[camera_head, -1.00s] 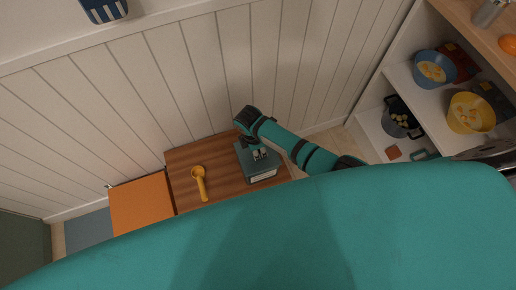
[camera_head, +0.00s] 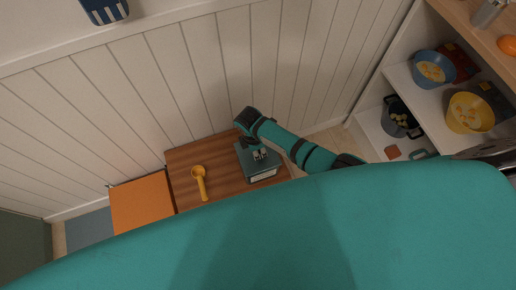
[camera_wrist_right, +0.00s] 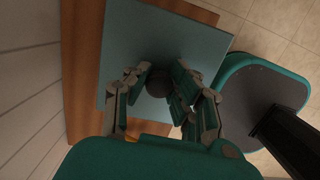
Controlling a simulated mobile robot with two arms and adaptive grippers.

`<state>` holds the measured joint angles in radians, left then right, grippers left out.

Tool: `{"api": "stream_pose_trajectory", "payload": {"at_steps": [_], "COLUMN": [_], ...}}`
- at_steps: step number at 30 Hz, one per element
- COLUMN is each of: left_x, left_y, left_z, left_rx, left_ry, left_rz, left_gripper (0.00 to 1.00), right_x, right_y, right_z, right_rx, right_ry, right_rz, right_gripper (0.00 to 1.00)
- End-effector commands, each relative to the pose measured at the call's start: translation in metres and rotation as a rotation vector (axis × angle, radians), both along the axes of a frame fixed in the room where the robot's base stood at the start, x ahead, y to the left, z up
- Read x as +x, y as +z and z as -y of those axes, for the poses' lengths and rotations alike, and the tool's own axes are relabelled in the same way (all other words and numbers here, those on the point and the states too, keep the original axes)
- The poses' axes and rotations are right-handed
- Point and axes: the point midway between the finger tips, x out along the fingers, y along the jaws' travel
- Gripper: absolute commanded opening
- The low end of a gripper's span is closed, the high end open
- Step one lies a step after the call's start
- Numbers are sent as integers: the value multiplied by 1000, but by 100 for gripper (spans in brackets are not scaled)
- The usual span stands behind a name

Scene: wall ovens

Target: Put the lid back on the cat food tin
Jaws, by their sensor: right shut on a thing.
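The cat food tin (camera_head: 264,175) is a teal box with a pale label on its front, on a brown wooden top. The lid (camera_wrist_right: 124,40) is a flat teal square with a round dark knob (camera_wrist_right: 158,83). In the head view the lid (camera_head: 246,155) is over the tin; I cannot tell whether it is fully seated. My right gripper (camera_head: 260,154) is over the lid, and in the wrist view its fingers (camera_wrist_right: 160,85) are closed around the knob. The lid hides most of the tin in the wrist view. My left gripper is not in view.
A yellow scoop (camera_head: 200,183) lies left of the tin on the wooden top (camera_head: 183,160). An orange panel (camera_head: 142,203) is further left. A panelled wall (camera_head: 200,90) rises behind. Shelves at right hold a blue bowl (camera_head: 419,60) and a yellow bowl (camera_head: 470,99).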

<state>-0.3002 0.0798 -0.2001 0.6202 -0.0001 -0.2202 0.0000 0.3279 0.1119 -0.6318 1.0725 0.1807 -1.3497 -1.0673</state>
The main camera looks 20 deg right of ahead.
Motion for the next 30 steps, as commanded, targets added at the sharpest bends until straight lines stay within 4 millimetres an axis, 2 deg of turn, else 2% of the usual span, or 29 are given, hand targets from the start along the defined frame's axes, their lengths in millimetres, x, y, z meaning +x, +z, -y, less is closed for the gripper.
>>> {"api": "stream_pose_trajectory", "payload": {"at_steps": [12, 13, 18, 19, 25, 30], "left_x": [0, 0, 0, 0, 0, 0], "left_y": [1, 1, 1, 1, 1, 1], "left_z": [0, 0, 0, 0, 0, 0], "left_rx": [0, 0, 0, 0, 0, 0], "left_ry": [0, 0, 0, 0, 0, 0], "left_rz": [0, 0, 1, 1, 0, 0], "left_gripper": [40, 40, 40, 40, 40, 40], "right_x": [0, 0, 0, 0, 0, 0], "right_y": [0, 0, 0, 0, 0, 0], "right_z": [0, 0, 0, 0, 0, 0], "right_rx": [1, 1, 1, 1, 0, 0], "right_ry": [0, 0, 0, 0, 0, 0], "right_rz": [1, 1, 1, 1, 0, 0], "right_gripper": [0, 22, 45, 48, 50, 71]}}
